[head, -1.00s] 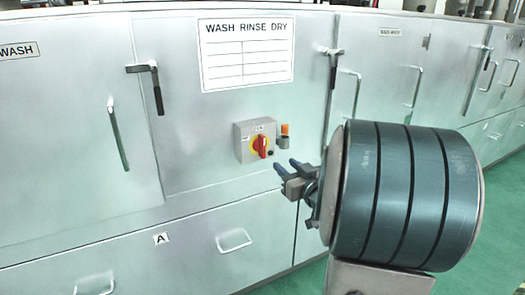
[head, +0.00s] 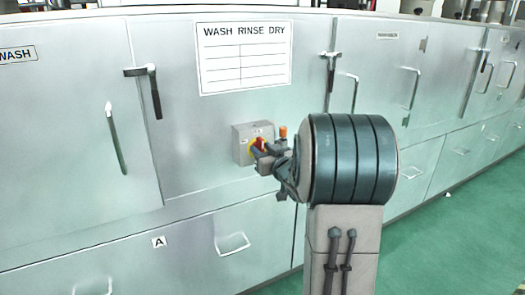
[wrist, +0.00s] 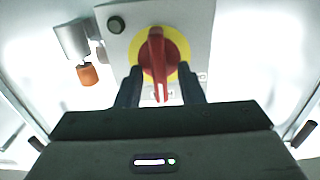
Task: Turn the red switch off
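The red switch (wrist: 156,52) is a red rotary handle on a yellow disc (wrist: 178,45), on a grey box (head: 241,146) fixed to the metal cabinet. In the head view the red switch (head: 261,144) is partly hidden by my gripper (head: 259,161). In the wrist view the handle stands along the picture's up-down direction. My gripper (wrist: 160,88) is open, with one dark finger on each side of the handle's lower end. I cannot tell whether the fingers touch it.
An orange-tipped fitting (wrist: 88,74) sits beside the box; it also shows in the head view (head: 283,132). A small dark round button (wrist: 116,25) is on the box. Cabinet door handles (head: 155,92) stick out nearby. Green floor (head: 440,240) is free at the right.

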